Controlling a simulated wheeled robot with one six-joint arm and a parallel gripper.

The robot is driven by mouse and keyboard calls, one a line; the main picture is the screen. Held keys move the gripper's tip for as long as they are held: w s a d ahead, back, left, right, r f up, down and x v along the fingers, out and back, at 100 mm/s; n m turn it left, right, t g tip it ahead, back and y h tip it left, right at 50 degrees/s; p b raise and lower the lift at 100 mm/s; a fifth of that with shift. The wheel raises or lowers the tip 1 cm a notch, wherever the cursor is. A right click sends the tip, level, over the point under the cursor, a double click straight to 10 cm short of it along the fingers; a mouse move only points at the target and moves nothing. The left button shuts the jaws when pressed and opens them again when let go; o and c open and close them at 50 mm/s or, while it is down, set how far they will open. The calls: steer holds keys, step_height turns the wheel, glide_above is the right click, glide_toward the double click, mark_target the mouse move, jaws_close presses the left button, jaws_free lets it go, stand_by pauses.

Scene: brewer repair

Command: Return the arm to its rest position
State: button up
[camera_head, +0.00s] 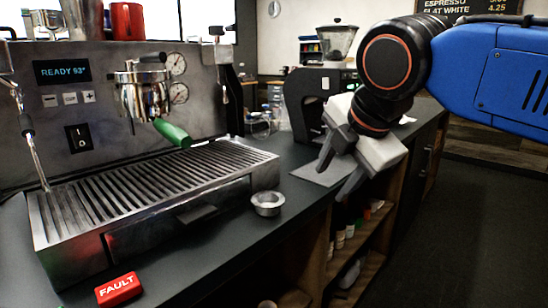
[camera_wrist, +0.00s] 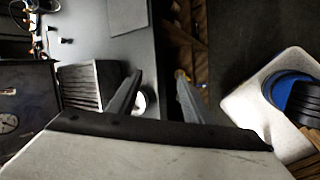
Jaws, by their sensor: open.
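My gripper (camera_head: 338,172) is open and empty, held in the air above the front edge of the counter at the right of the brewer. In the wrist view my gripper (camera_wrist: 158,80) shows its two fingers apart with nothing between them. My blue arm reaches in from the right in the head view. The brewer (camera_head: 110,130) stands on the left with its display reading "READY 93°". A green-handled portafilter (camera_head: 172,133) sits at its group head. A small metal basket (camera_head: 267,203) stands on the counter, and it shows partly behind a finger in the wrist view (camera_wrist: 150,101).
A grey mat (camera_head: 318,172) lies on the counter below my gripper. A red "FAULT" tag (camera_head: 118,289) lies at the front left. A black grinder (camera_head: 312,100) stands behind. Open shelves (camera_head: 355,235) with small items are under the counter. The dark floor at right is clear.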

steer(key=s+d+f+m, duration=0.3)
steer(key=d+f+m, duration=0.3)
steer(key=f+m, duration=0.2)
steer(key=s+d+f+m+g+h, duration=0.1)
steer(key=s+d+f+m, duration=0.3)
steer(key=f+m, duration=0.4)
steer(key=s+d+f+m, duration=0.3)
steer(key=d+f+m, duration=0.4)
steer(key=f, duration=0.3)
steer(key=shift+s+d+f+m+g+h, duration=0.2)
steer(key=shift+s+d+m+g+h, duration=0.1)
steer(key=shift+m+h, duration=0.15)
steer(key=shift+c, duration=0.4)
